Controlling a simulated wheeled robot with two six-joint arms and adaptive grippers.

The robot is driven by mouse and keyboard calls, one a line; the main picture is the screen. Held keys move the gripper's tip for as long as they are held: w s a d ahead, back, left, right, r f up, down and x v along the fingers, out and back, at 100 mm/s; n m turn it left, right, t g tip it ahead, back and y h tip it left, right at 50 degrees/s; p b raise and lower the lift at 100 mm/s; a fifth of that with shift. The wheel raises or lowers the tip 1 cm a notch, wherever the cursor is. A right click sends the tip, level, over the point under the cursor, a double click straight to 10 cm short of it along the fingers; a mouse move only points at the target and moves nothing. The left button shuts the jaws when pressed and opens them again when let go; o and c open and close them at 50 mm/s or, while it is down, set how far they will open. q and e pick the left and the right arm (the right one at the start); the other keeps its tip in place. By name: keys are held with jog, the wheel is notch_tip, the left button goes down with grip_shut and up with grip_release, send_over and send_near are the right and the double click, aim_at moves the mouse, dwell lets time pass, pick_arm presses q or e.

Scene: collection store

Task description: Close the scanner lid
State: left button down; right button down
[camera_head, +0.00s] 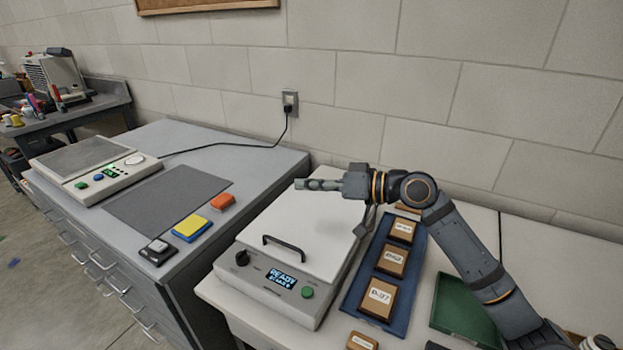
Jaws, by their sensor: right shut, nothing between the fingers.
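The scanner (300,296) stands on the light table, with a knob, a lit display reading "READY" and a green button on its front panel. Its white lid (303,228) lies flat over the body and looks down, with a dark handle (283,246) near its front edge. My right gripper (300,184) is shut and empty. It points left over the back part of the lid; I cannot tell whether it touches the lid. My left gripper is not in view.
A blue tray (349,304) with several labelled boxes lies right of the scanner, and a green tray (463,309) lies further right. On the left, a grey cabinet (262,160) holds a scale-like device (90,170), a dark mat (165,200) and small coloured blocks. A wall stands behind.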

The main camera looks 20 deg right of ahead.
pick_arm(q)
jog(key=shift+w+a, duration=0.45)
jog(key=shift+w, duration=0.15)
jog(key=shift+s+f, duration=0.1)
